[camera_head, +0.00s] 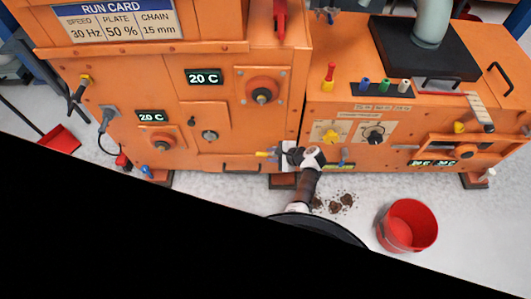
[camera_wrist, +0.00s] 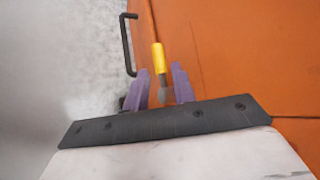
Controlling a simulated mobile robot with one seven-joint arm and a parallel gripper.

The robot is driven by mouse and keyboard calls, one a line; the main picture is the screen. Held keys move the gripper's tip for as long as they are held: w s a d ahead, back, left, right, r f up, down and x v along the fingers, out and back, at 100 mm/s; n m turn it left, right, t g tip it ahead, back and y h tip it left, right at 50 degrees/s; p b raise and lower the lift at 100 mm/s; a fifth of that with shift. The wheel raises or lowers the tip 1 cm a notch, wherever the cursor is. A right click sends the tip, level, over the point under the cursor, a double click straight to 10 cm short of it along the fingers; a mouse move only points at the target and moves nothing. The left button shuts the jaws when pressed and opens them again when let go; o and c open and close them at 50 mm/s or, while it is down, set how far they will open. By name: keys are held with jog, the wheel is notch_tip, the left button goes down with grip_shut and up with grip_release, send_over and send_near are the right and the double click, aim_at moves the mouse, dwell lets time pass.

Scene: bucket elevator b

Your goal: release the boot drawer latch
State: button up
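A small yellow-handled lever with a grey stem (camera_wrist: 158,57), which looks like the boot drawer latch, sits low on the orange machine front. In the head view its yellow end (camera_head: 262,153) shows just left of my gripper (camera_head: 279,153). In the wrist view my gripper (camera_wrist: 160,70) has its two purple fingers apart, one on each side of the lever. Gaps show on both sides, so the fingers do not look closed on it. A black bar handle (camera_wrist: 127,43) is left of the lever; it also shows low on the machine in the head view (camera_head: 241,168).
A red bucket (camera_head: 407,226) stands on the floor at the right. Dark clumps (camera_head: 342,203) lie on the floor beside my arm. A blue-tipped knob (camera_head: 344,158) is right of my gripper. The floor left of the machine holds a red dustpan (camera_head: 60,139).

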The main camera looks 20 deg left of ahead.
jog(key=p+v, duration=0.1)
jog(key=v, duration=0.8)
jog(key=shift+d+f, duration=0.1)
